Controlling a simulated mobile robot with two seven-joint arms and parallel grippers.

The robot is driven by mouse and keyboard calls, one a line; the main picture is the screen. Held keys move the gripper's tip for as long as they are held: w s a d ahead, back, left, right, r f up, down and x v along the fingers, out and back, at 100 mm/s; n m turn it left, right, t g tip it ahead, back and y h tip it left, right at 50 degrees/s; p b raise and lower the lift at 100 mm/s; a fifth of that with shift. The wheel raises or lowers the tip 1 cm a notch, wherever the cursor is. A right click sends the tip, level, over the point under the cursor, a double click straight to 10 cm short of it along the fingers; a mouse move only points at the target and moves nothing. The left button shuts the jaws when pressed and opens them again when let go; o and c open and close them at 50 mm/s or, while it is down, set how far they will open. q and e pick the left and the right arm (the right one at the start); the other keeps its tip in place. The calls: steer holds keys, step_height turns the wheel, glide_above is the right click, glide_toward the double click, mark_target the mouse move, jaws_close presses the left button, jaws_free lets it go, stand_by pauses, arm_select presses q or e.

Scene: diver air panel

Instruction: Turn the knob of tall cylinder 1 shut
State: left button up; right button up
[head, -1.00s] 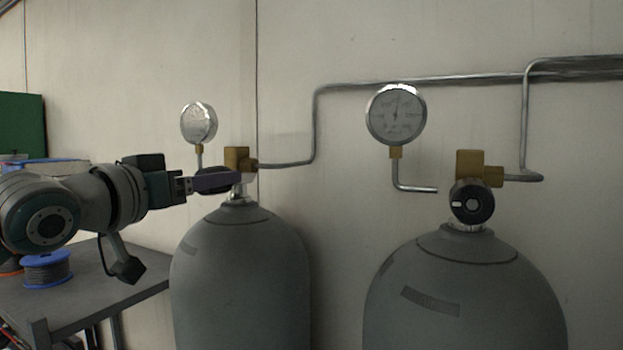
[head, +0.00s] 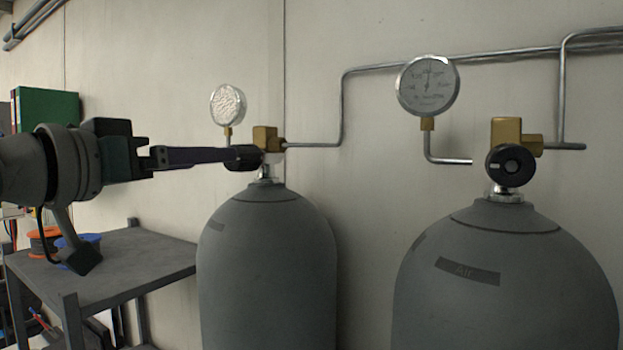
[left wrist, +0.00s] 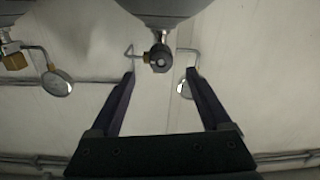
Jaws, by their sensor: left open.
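Two grey cylinders stand by the wall in the head view, a left one (head: 268,240) and a right one (head: 505,250); I cannot read which is number 1. The left cylinder has a brass valve (head: 266,139) and a dark round knob (head: 243,158), partly hidden by my fingers. My left gripper (head: 226,156) is at this knob, coming from the left. In the left wrist view my gripper (left wrist: 160,74) is open and empty, with the knob (left wrist: 159,59) just past the fingertips, between their lines. The right cylinder's black knob (head: 510,165) faces me. My right gripper is not seen.
Round gauges (head: 228,104) (head: 427,86) stand on thin pipes near the valves. Metal pipe (head: 342,108) runs along the wall. A grey table (head: 130,262) with spools (head: 80,243) stands below my left arm. The space between the cylinders is clear.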

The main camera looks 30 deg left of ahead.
arm_select(q)
steer(key=shift+s+b, duration=0.3)
steer(key=shift+s, duration=0.75)
